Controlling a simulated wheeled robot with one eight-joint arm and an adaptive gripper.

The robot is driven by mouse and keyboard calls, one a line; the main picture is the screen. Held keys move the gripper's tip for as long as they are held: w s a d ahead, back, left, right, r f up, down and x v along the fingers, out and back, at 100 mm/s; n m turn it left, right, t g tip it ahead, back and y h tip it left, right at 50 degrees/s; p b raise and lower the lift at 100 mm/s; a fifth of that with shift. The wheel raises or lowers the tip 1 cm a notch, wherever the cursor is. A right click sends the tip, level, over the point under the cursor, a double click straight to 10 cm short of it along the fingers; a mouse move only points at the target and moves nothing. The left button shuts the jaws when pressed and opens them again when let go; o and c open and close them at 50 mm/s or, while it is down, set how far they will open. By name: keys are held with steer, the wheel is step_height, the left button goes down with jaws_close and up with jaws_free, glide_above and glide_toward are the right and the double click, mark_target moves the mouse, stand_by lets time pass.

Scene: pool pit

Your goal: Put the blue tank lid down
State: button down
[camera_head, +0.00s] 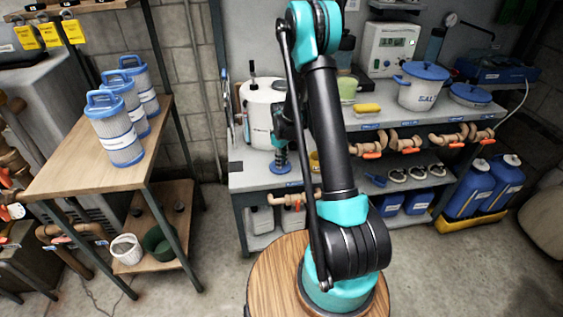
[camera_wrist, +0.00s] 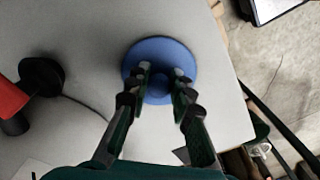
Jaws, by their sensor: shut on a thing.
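A round blue lid (camera_wrist: 160,49) with a central knob sits between my gripper's (camera_wrist: 161,76) fingers in the wrist view. The fingers are closed on its knob. In the head view my gripper (camera_head: 280,157) points down at the left end of the grey bench, behind my arm. I cannot tell whether the lid touches the bench.
The grey bench (camera_wrist: 75,60) has a free edge at right in the wrist view. A white tank (camera_head: 262,105) stands behind my gripper. A blue-lidded white pot (camera_head: 417,96) and another blue-lidded container (camera_head: 470,95) stand right. Blue filters (camera_head: 118,135) stand on the wooden table.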

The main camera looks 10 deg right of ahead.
steer(key=c, duration=1.3)
jaws_free()
steer(key=shift+f, duration=0.1)
steer(key=shift+c, duration=0.2)
step_height(320, 180, up, 12)
steer(key=s+d+r+m+t, duration=0.1)
steer(key=s+r+m, duration=0.15)
steer(key=s, duration=0.55)
steer(key=s+d+r+m+t, duration=0.15)
steer(key=s+r, duration=0.25)
steer(key=s, duration=0.4)
steer(key=s+d+f+m+t, duration=0.1)
steer(key=s+m, duration=0.4)
steer(key=s, duration=0.9)
steer(key=shift+f+t, duration=0.3)
steer(key=shift+t, duration=0.05)
steer(key=shift+o, duration=0.2)
steer(key=shift+d, duration=0.1)
